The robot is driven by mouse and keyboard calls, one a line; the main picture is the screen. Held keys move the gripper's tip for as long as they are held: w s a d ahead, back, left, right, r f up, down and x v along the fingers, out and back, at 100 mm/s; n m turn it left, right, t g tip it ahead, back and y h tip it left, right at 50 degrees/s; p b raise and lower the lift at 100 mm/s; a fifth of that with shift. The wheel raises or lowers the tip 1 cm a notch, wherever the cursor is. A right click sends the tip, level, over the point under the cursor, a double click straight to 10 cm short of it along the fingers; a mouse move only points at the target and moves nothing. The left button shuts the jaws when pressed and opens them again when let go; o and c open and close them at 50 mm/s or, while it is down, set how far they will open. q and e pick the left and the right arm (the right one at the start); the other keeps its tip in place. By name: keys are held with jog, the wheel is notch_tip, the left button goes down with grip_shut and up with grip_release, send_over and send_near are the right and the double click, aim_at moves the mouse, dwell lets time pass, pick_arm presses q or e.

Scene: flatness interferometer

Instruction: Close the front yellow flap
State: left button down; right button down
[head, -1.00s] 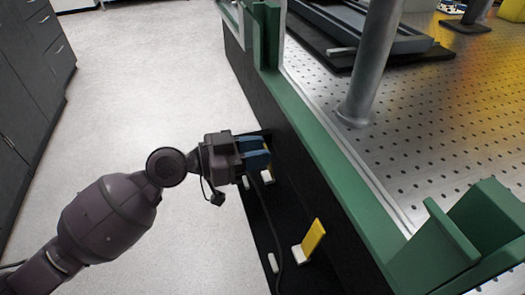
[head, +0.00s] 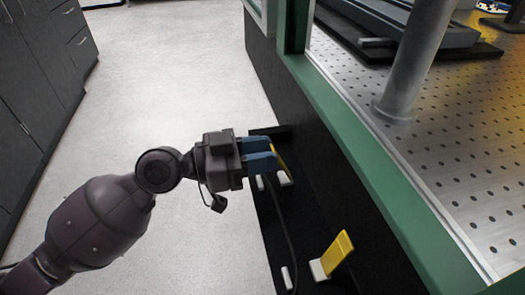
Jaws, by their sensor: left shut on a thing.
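Two yellow flaps show on the black panel low beside the green-framed bench. The farther yellow flap (head: 281,160) is at my left gripper (head: 272,155). The gripper's blue fingers are closed at this flap's edge and hide part of it. The nearer yellow flap (head: 338,253) stands tilted up from a white base (head: 318,270), with nothing touching it. I cannot tell from the view which of the two is called the front one. My right gripper is not in view.
The bench's green frame (head: 372,165) and dark side wall run close to the right of my left gripper. A metal post (head: 412,70) stands on the perforated top. A dark cable (head: 284,225) crosses the black panel (head: 262,232). The pale floor (head: 170,80) at left is clear.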

pick_arm(q)
jog(key=shift+s+f, duration=0.1)
jog(key=shift+f, duration=0.4)
jog(key=c, duration=1)
grip_release()
jog(key=shift+o, duration=0.8)
jog(key=shift+r, duration=0.25)
jog(key=b+v, duration=0.1)
jog(key=v, duration=0.9)
jog(key=shift+a, duration=0.4)
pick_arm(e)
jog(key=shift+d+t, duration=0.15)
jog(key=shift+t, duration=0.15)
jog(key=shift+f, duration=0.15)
pick_arm(q)
jog(key=shift+s, duration=0.1)
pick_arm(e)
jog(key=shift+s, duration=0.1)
